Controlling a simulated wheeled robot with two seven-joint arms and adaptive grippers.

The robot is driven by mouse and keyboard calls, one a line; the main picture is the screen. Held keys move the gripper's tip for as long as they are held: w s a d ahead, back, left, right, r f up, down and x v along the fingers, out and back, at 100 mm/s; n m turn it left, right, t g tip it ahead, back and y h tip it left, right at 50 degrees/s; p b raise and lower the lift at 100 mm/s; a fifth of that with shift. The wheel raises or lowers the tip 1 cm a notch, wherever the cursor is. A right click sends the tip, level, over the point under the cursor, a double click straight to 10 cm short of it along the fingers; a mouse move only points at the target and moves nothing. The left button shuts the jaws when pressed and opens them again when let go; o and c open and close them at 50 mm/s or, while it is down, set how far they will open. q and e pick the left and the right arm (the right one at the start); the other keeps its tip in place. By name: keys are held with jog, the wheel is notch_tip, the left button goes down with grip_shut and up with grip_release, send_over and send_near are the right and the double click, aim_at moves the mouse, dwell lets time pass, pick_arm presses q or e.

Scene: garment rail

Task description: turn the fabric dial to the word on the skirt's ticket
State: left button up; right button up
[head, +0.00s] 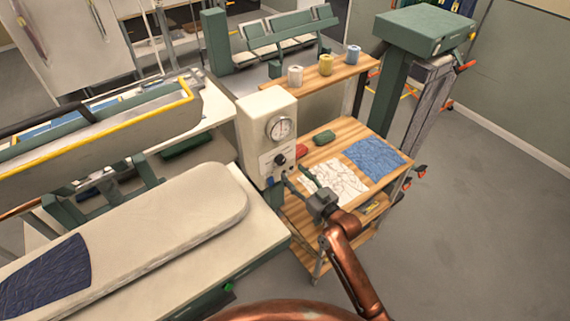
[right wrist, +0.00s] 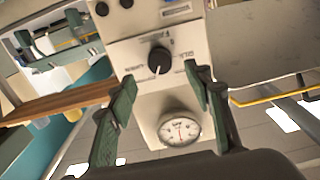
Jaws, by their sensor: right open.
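The fabric dial (head: 280,160) is a black round knob on the front of a cream control box (head: 262,115). In the right wrist view the dial (right wrist: 159,60) shows upside down with small words around it, too blurred to read. A pale pointer mark shows on the knob. My right gripper (head: 295,174) is open in front of the box, and in the right wrist view its green fingers (right wrist: 158,73) stand either side of the dial, apart from it. A dark blue cloth (head: 45,275), perhaps the skirt, lies on the padded board. No ticket is readable. My left gripper is out of view.
A round gauge (head: 280,128) sits above the dial. A wooden trolley (head: 335,134) carries white patterned cloth (head: 334,182) and blue cloth (head: 376,158) near my right arm. The padded pressing board (head: 190,205) stands at left. Thread spools stand on a shelf (head: 310,78) behind. Floor at right is clear.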

aim_at(282, 162)
jog(key=x, duration=0.6)
jog(key=shift+w+a+p, duration=0.1)
jog(key=shift+p, duration=0.3)
jog(key=shift+c, duration=0.5)
jog(key=c, duration=1)
